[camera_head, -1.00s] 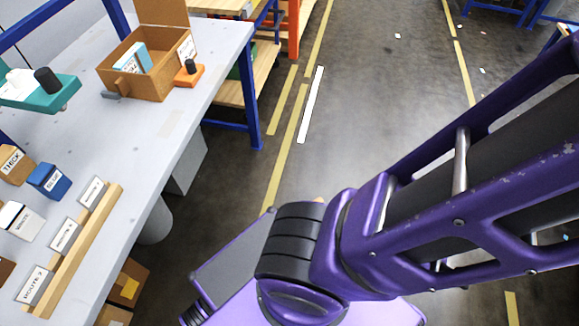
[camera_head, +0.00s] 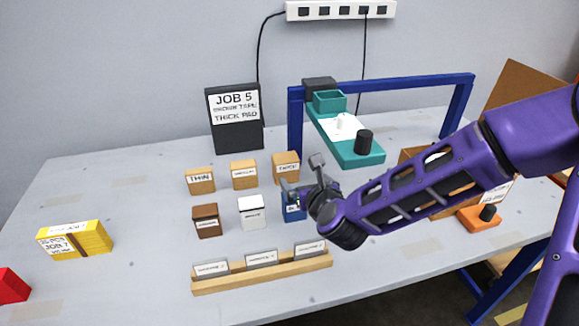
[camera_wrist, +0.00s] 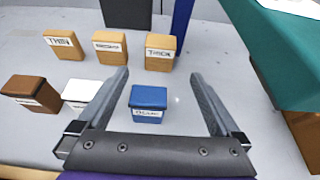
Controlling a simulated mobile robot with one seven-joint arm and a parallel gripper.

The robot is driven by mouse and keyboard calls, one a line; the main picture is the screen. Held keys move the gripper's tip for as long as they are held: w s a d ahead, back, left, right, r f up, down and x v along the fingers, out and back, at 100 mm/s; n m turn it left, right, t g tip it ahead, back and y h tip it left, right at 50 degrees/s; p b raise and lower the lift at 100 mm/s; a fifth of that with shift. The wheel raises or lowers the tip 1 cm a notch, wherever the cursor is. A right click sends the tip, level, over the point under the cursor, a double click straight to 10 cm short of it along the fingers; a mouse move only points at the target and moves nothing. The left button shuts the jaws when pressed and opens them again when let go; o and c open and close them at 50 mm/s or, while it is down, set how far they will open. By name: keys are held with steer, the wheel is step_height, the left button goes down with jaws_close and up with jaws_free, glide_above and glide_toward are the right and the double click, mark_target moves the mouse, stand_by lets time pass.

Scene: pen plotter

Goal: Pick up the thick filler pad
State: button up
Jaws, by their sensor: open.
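The thick filler pad is a tan block labelled THICK (camera_head: 286,168), at the right end of the back row of blocks on the table. It also shows in the wrist view (camera_wrist: 160,52), just beyond and between my fingertips. My gripper (camera_head: 302,174) is open and empty, above and in front of that block. In the wrist view its fingers (camera_wrist: 159,76) point toward the pad, with a blue block (camera_wrist: 148,104) showing between them. In the head view my gripper partly covers the blue block (camera_head: 291,208).
A tan THIN block (camera_head: 200,180) and another tan block (camera_head: 243,174) stand left of the pad. Brown (camera_head: 206,221) and white (camera_head: 252,213) blocks stand in front. A teal plotter carriage (camera_head: 350,148) overhangs to the right. A job sign (camera_head: 235,120) stands behind.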

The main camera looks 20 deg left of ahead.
mark_target(287, 160)
steer(key=b+x, duration=0.2)
steer(key=x, duration=1.5)
steer(key=shift+w+d, duration=0.1)
steer(key=shift+w, duration=0.1)
steer(key=c, duration=0.9)
steer(key=shift+c, duration=0.6)
steer(key=shift+r, duration=0.2)
